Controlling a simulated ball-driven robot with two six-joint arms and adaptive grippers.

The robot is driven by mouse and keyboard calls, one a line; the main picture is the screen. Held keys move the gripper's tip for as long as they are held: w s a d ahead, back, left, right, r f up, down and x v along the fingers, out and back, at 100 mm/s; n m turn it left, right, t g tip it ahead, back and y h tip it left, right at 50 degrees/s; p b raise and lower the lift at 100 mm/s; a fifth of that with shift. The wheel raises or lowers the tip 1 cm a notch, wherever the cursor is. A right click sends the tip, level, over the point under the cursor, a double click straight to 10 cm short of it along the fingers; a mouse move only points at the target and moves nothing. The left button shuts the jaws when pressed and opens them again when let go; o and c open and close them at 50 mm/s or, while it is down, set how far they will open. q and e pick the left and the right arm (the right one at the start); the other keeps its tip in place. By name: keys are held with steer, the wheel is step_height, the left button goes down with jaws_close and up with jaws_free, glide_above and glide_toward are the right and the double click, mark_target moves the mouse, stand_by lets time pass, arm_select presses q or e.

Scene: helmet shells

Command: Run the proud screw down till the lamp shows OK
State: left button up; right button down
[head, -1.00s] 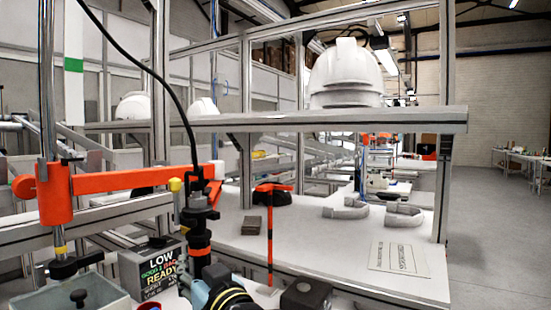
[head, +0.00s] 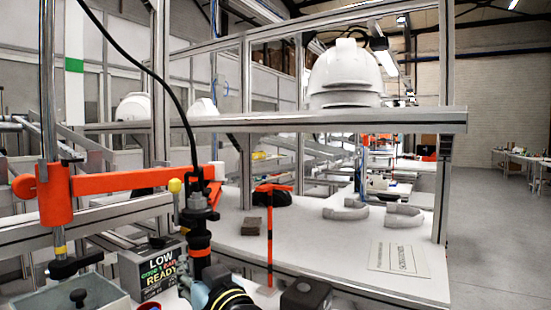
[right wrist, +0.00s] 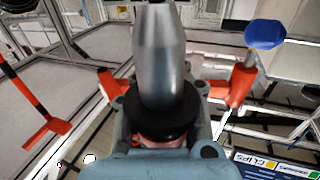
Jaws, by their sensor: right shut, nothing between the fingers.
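A black driver (head: 200,235) with a red-orange band hangs upright on an orange arm (head: 140,180). Left of its foot, the lamp box (head: 160,272) reads LOW on top and READY below; the small middle line is hard to read. My right gripper (head: 188,285) is at the bottom, close beside the driver's lower end. Its fingertips are hard to make out, but it is shut and empty. In the right wrist view, a silver tapered body (right wrist: 160,60) with a black collar fills the middle. I cannot make out the proud screw. My left gripper is not in view.
A white helmet (head: 345,75) sits on the shelf above.

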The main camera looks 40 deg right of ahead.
steer(key=shift+f, duration=0.25)
step_height(320, 180, up, 6)
steer(key=p, duration=0.5)
steer(key=shift+r+p, duration=0.1)
steer(key=shift+p, duration=0.3)
